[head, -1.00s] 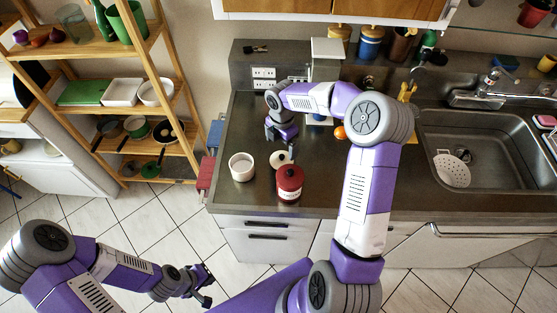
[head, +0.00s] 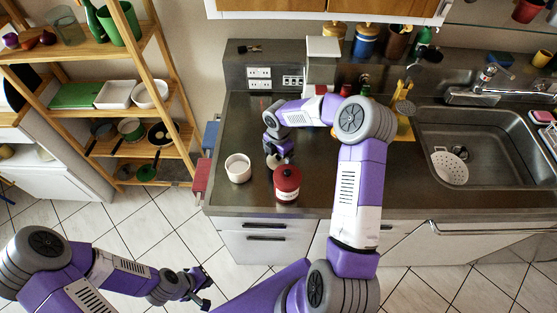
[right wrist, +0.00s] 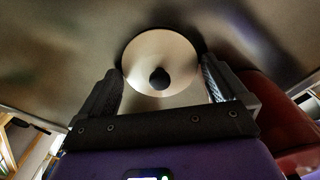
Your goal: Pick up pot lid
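The pot lid is a pale metallic disc with a dark round knob. In the right wrist view the lid (right wrist: 160,52) lies between the fingertips of my right gripper (right wrist: 161,72), with a finger on each side. The fingers are apart; I cannot tell whether they touch the rim. In the head view the lid (head: 274,161) is mostly hidden under my right gripper (head: 279,153), low over the counter. A white pot (head: 238,169) stands to its left. My left gripper (head: 203,290) hangs over the floor, away from the counter; its fingers are too small to read.
A red canister (head: 286,186) stands close in front of the lid and also shows in the right wrist view (right wrist: 283,120). The sink (head: 480,140) with a white colander (head: 450,167) is to the right. A wooden shelf (head: 150,100) stands left. The counter's left back is clear.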

